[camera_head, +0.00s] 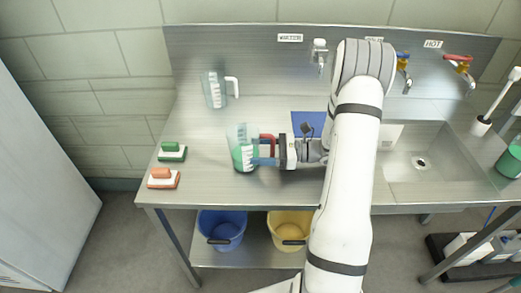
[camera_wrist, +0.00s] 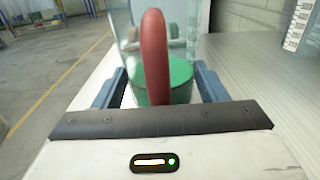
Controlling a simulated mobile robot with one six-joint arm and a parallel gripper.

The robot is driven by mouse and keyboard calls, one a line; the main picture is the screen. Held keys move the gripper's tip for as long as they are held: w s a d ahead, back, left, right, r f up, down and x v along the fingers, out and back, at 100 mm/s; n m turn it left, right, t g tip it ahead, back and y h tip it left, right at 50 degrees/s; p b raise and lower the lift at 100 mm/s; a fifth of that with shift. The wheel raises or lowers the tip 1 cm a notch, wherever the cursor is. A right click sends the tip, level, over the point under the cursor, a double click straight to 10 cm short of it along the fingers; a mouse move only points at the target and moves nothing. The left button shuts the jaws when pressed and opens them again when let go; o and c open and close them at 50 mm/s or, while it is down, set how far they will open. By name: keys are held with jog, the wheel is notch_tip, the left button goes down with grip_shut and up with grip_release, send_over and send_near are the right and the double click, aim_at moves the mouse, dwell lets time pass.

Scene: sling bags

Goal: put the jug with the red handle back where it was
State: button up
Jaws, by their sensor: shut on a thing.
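The jug with the red handle (camera_head: 243,155) is on or just above the left part of the steel counter in the head view. It is clear, looks upright and holds green liquid. Its red handle (camera_wrist: 155,55) stands between the blue fingers in the wrist view, with the green liquid behind it. My gripper (camera_head: 268,150) reaches in from the right and is shut on the red handle. I cannot tell whether the jug's base touches the counter. A second jug with a white handle (camera_head: 215,91) stands farther back on the counter.
Green (camera_head: 172,151) and orange (camera_head: 163,178) brushes lie at the counter's left edge. A blue mat (camera_head: 309,120) lies behind my gripper. The sink (camera_head: 420,160) and taps are at right. Blue (camera_head: 222,228) and yellow (camera_head: 288,230) buckets stand below. Counter between the two jugs is clear.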

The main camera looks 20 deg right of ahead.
jog(key=shift+f, duration=0.15)
jog(key=o, duration=1.3)
jog(key=shift+r, duration=0.2)
jog(key=b+v, duration=0.2)
jog(key=v, duration=1)
jog(key=shift+s, duration=0.1)
